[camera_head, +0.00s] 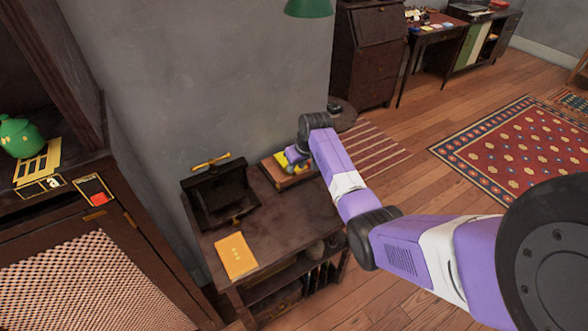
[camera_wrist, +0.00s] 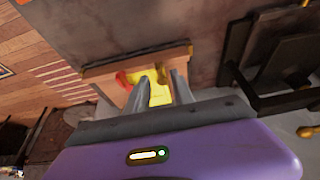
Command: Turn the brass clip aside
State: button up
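A brass clip-like bar (camera_head: 211,160) sits at the top of a dark stand (camera_head: 228,190) on the small wooden table. A smaller brass piece (camera_head: 237,219) shows at the stand's front edge. In the wrist view the stand (camera_wrist: 285,62) is at the right, with a brass bit (camera_wrist: 306,132) at the picture edge; I cannot tell which brass part this is. My gripper (camera_wrist: 158,78) is open, fingers apart, over a wooden tray (camera_wrist: 105,68) with a yellow thing (camera_wrist: 158,96) seen between the fingers. Contact cannot be told. In the head view my gripper is mostly hidden behind my wrist.
The tray (camera_head: 292,182) with colourful items stands right of the stand, near the wall. A yellow booklet (camera_head: 236,257) lies on the table's (camera_head: 277,229) front left. The table's middle is clear. A green teapot (camera_head: 19,138) stands on the cabinet at left.

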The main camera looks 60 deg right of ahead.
jog(key=shift+x, duration=1.45)
jog(key=shift+d, duration=0.1)
grip_shut()
